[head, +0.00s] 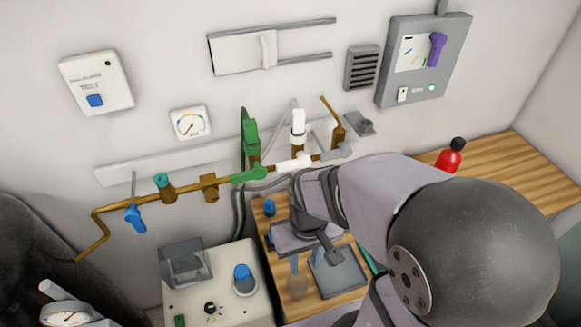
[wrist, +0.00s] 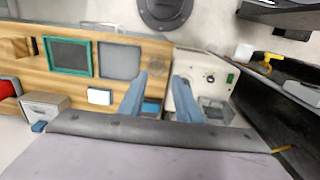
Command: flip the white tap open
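The white tap (head: 298,124) is on the pipe run on the back wall in the head view, its white lever pointing up. Its white fitting (head: 293,163) is on the pipe below, between a green fitting (head: 249,174) and a grey one (head: 336,152). My gripper (head: 305,264) hangs over the wooden bench, below and apart from the tap. In the wrist view, the two bluish fingers of my gripper (wrist: 158,80) are spread with nothing visibly held. The white tap does not show in the wrist view.
A green tap (head: 250,135) stands left of the white one, a brown-orange lever (head: 333,118) right. A blue tap (head: 135,218) hangs further left. A white box with a blue knob (head: 243,278) stands beside the bench. A red bottle (head: 450,157) stands at right.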

